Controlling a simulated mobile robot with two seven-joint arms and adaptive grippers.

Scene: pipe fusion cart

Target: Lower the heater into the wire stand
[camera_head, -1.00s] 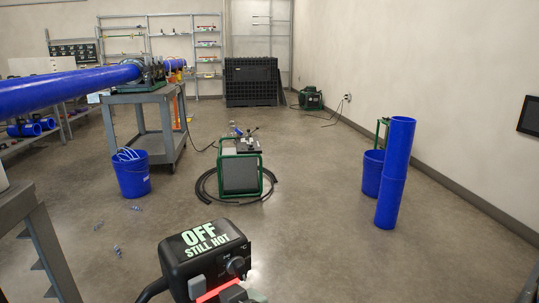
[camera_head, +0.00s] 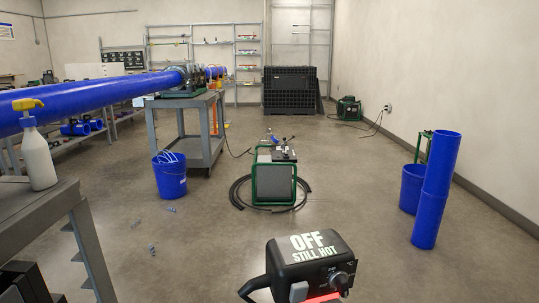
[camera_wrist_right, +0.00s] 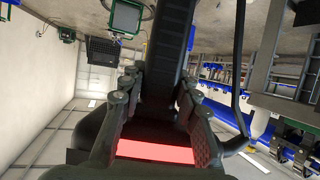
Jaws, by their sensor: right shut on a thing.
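The heater (camera_head: 311,262) is a black box marked "OFF STILL HOT" at the bottom centre-right of the head view, with a knob on its front. A red strip (camera_head: 322,298) shows at its lower edge, and the rest below is cut off by the frame. In the right wrist view my right gripper (camera_wrist_right: 160,128) is shut, its fingers on both sides of a dark part of the heater with the red strip (camera_wrist_right: 155,152) below. The wire stand cannot be made out for certain. My left gripper is not in view.
A green-framed unit (camera_head: 274,181) with coiled hoses stands on the floor ahead. A blue bucket (camera_head: 169,176) and grey cart (camera_head: 195,147) are left of it. A blue upright pipe (camera_head: 436,190) stands right. A bench with a spray bottle (camera_head: 39,159) is near left. Open floor lies between.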

